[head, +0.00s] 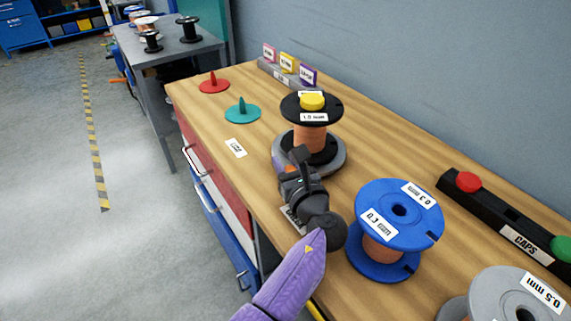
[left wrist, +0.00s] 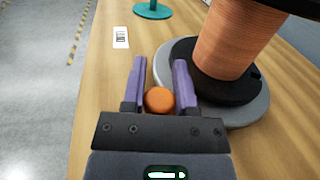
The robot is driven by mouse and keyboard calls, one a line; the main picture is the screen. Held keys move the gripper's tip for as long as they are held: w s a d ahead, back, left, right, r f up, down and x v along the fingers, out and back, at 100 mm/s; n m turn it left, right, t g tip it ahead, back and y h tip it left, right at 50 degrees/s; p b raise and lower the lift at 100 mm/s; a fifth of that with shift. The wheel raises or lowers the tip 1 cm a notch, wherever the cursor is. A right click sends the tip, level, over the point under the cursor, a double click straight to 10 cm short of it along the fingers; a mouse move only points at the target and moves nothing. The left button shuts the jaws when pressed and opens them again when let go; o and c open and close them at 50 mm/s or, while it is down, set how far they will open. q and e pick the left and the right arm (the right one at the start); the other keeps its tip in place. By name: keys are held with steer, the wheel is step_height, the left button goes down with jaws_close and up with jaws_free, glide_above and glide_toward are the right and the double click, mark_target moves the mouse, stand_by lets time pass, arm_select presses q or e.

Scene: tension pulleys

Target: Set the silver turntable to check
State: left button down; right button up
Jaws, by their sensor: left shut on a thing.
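The silver turntable (head: 338,166) is a grey disc on the wooden bench. A black spool (head: 310,137) of copper wire, labelled 1.0 mm, stands upright on it with a yellow cap (head: 312,101) on top. In the left wrist view the turntable (left wrist: 252,112) lies at the right, and an orange knob (left wrist: 159,100) sits beside its rim between my purple fingers. My left gripper (head: 281,170) is shut on this knob; it also shows in the left wrist view (left wrist: 159,68). Any link between knob and disc is hidden. My right gripper is out of view.
A white label (head: 236,147) lies left of the turntable; another is partly hidden under my gripper. Red (head: 214,85) and teal (head: 242,113) spindle bases stand farther back. A blue spool (head: 398,215), a grey spool (head: 505,295) and the black caps rack (head: 505,225) stand at right.

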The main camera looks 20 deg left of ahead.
arm_select(q)
steer(key=shift+d+f+n+g+y, duration=0.1)
steer(key=shift+d+n+g+y, duration=0.3)
steer(key=shift+g+y, duration=0.1)
stand_by(0.4)
steer(key=shift+c, duration=2)
jaws_free()
